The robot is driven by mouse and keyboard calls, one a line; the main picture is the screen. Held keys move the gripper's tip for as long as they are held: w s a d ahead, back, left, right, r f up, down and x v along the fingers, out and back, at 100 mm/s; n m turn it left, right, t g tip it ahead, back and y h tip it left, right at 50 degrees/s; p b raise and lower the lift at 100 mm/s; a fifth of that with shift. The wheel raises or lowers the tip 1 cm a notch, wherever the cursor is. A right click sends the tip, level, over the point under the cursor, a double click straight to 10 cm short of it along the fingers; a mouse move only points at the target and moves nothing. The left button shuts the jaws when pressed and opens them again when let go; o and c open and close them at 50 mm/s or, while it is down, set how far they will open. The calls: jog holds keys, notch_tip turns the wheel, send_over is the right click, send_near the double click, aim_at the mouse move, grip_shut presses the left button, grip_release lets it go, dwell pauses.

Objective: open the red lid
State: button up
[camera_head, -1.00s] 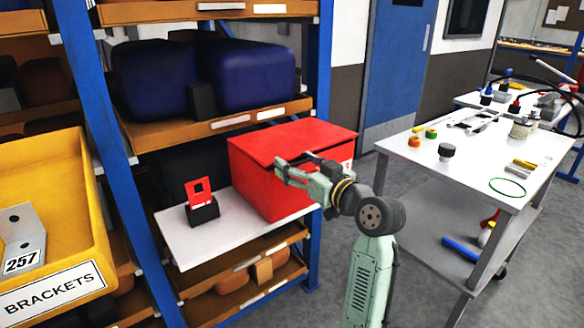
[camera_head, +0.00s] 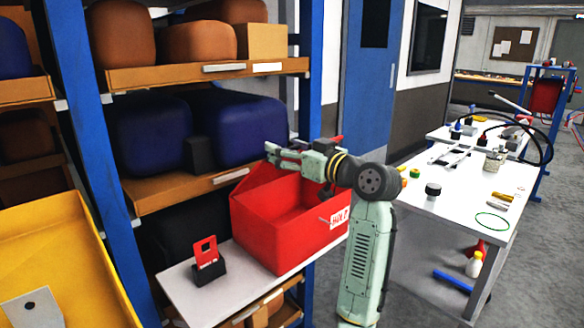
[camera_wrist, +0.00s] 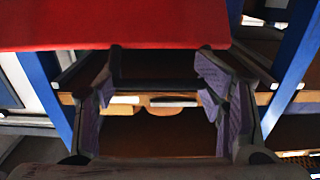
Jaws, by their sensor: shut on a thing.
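The red lid (camera_head: 272,181) is raised and tilted up at the back of the red box (camera_head: 282,238), and the box's inside shows in front of it. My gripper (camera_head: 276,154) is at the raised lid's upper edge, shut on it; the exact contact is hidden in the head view. In the wrist view the lid (camera_wrist: 110,25) spans the top of the picture, over the fingertips of my gripper (camera_wrist: 160,62). The fingers look some way apart there.
The box stands on a white shelf board (camera_head: 190,285) beside a small black stand with a red card (camera_head: 207,262). A shelf with dark blue castings (camera_head: 240,130) lies close behind and above. A white table (camera_head: 460,190) with small parts stands right.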

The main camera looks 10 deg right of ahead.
jog(key=w+a+r+g+h, duration=0.1)
jog(key=w+a+r, duration=0.1)
jog(key=w+a+r+g+h+p, duration=0.1)
jog(key=w+r, duration=0.1)
jog(key=w, duration=0.1)
jog(key=w+a+r+g, duration=0.2)
jog(key=shift+w+a+r+h+p, duration=0.15)
jog(key=shift+a+r+h+p, duration=0.15)
jog(key=shift+h+p, duration=0.1)
jog(key=shift+c, duration=0.2)
jog(key=shift+w+a+r+g+h, duration=0.1)
jog(key=shift+w+a+g+h, duration=0.2)
jog(key=shift+w, duration=0.25)
jog(key=shift+w+a+r+g+h, duration=0.1)
jog(key=shift+w+a+g, duration=0.1)
jog(key=shift+w+a, duration=0.25)
jog(key=o, duration=1.7)
jog(key=shift+o, duration=0.2)
jog(key=shift+d, duration=0.15)
jog(key=v, duration=1.2)
